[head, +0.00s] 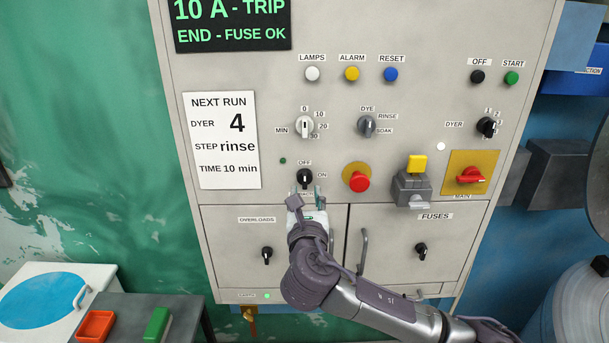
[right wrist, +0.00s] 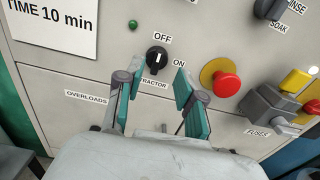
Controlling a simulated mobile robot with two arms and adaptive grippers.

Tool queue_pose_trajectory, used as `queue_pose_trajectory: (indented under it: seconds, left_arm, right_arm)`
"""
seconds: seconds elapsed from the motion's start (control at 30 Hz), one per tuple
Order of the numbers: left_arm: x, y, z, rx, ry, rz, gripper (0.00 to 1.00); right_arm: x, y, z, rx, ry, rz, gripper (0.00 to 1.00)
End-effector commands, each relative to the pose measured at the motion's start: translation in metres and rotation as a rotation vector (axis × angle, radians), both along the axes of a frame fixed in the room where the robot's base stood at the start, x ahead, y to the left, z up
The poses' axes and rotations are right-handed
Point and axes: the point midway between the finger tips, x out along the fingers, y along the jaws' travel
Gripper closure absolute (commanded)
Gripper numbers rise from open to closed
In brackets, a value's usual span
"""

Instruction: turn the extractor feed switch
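The extractor feed switch (head: 304,177) is a black rotary knob on the grey panel, with OFF above it and ON to its right. In the right wrist view the knob (right wrist: 157,58) has its white mark upright, toward OFF. The label below it is partly covered and reads "RACTOR". My right gripper (head: 307,191) is open and empty, just below the knob. In the right wrist view its teal-padded fingers (right wrist: 151,80) are spread to either side, apart from the knob. My left gripper is not in view.
A red mushroom button (head: 359,182) and a grey switch box with a yellow top (head: 412,188) stick out to the right. A small green lamp (head: 283,160) is left of the knob. Below are the overloads door (head: 240,235) and the fuses door (head: 390,250), with handles.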

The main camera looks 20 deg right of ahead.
Motion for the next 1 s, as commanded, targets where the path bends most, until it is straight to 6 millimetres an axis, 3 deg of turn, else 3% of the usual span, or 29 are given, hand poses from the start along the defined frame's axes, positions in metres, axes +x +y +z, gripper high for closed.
queue_pose_trajectory:
  seconds: [0.1, 0.33, 0.77, 1.0]
  left_arm:
    - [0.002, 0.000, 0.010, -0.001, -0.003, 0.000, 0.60]
    - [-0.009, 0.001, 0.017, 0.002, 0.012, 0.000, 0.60]
    - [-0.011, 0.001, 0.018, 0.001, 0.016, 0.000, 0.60]
    - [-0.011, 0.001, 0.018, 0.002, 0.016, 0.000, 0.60]
  right_arm:
    - [0.025, -0.008, 0.003, 0.000, 0.001, -0.003, 0.62]
    - [0.057, -0.016, 0.001, 0.002, 0.001, -0.001, 0.62]
    - [0.067, -0.019, 0.000, 0.003, 0.000, 0.001, 0.62]
    - [0.067, -0.019, 0.000, 0.003, 0.001, 0.001, 1.00]
